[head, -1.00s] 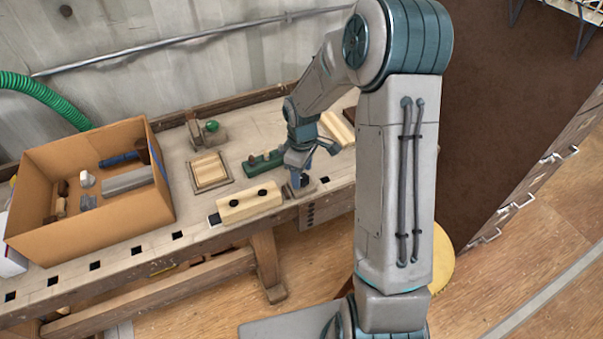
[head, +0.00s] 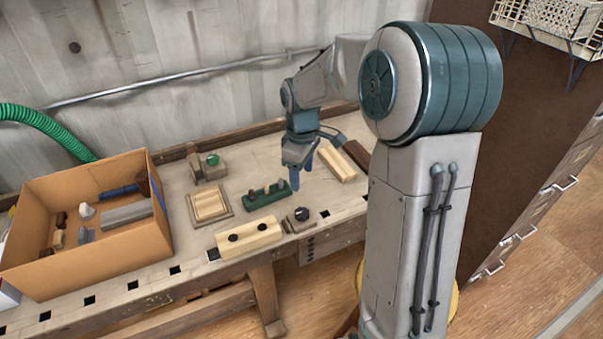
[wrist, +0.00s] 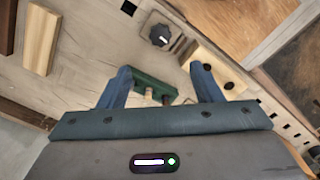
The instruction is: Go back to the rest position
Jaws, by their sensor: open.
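My gripper (head: 301,178) hangs above the workbench (head: 150,285) in the head view, pointing down. Its two blue fingers are apart and nothing is between them. In the wrist view, my gripper (wrist: 163,82) frames part of a green holder (wrist: 150,84) with pegs, which lies below and beyond the fingers. The same green holder (head: 272,200) shows in the head view just left of my fingers. My arm reaches over the bench from the right.
A cardboard box (head: 100,262) with tools stands at left. A brown cabinet (head: 505,130) stands right.

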